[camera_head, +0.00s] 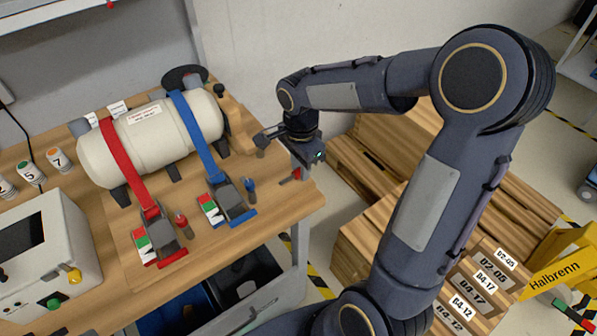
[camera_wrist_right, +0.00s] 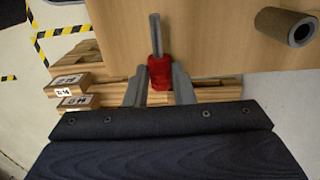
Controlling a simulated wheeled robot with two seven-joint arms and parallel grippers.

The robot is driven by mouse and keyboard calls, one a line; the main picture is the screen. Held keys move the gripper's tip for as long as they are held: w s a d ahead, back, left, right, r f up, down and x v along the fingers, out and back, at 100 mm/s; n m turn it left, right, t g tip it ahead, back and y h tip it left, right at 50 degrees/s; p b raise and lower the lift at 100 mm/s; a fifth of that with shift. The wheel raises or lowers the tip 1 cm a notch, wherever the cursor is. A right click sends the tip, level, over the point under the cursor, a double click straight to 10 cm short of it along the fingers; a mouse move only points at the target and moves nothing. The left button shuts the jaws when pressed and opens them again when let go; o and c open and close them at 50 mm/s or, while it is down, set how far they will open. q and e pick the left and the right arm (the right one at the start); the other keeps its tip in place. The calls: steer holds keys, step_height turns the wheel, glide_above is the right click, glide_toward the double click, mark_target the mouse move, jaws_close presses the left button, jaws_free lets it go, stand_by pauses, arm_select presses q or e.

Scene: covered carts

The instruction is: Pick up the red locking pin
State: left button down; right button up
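The red locking pin (camera_head: 291,176) has a red head and a grey shaft, and is near the right edge of the wooden tabletop (camera_head: 285,205). In the right wrist view, the pin (camera_wrist_right: 160,72) has its red head between the two grey fingers of my right gripper (camera_wrist_right: 160,85). The fingers press close on both sides, and the shaft points away from the gripper over the wood. My right gripper (camera_head: 303,165) appears shut on the pin's head. Whether the pin touches the tabletop is hard to tell. My left gripper is not in view.
A cream tank (camera_head: 150,138) lies under red (camera_head: 122,160) and blue (camera_head: 195,135) straps with buckles. Another red-topped pin (camera_head: 182,222) and a blue one (camera_head: 250,186) stand by the buckles. A brown cylinder (camera_wrist_right: 285,27) is near. Pallets (camera_head: 375,225) lie beyond the edge.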

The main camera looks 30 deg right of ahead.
jaws_close()
